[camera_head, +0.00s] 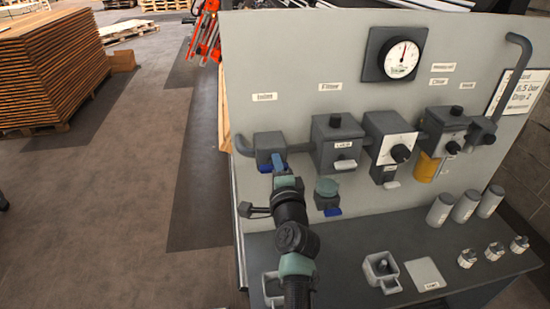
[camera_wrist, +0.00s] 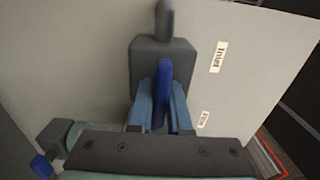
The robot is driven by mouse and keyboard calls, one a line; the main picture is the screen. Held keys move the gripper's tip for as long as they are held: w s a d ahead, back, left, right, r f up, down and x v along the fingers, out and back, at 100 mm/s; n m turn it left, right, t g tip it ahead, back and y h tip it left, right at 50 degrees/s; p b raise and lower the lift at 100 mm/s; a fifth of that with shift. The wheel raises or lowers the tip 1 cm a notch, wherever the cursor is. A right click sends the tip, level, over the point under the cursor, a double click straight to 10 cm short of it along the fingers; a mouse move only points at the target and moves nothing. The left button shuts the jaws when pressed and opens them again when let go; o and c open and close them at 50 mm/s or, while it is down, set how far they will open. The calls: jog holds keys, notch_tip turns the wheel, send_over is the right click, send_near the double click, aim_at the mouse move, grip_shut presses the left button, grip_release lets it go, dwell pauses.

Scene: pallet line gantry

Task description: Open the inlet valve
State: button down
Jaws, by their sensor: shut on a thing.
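The inlet valve (camera_head: 268,146) is a dark grey block at the left end of the pipe row on the upright grey panel, with an "Inlet" label above it. In the wrist view the valve body (camera_wrist: 150,55) stands behind a blue lever handle (camera_wrist: 161,85). My gripper (camera_head: 280,166) is at the front of this valve. In the wrist view its two light blue fingers (camera_wrist: 162,108) lie on either side of the blue handle and are shut on it. In the head view my gripper and arm hide most of the handle.
Right of the inlet valve are a filter block (camera_head: 336,135), a regulator (camera_head: 391,137) and a round gauge (camera_head: 402,53). The bench (camera_head: 350,250) holds grey cylinders (camera_head: 440,210), small fittings and a tray (camera_head: 425,275).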

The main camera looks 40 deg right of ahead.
dwell(0.4)
jog(key=c, duration=0.9)
grip_release()
jog(key=shift+o, duration=0.2)
jog(key=p+v, duration=0.2)
jog(key=v, duration=1.1)
jog(key=shift+d, duration=0.1)
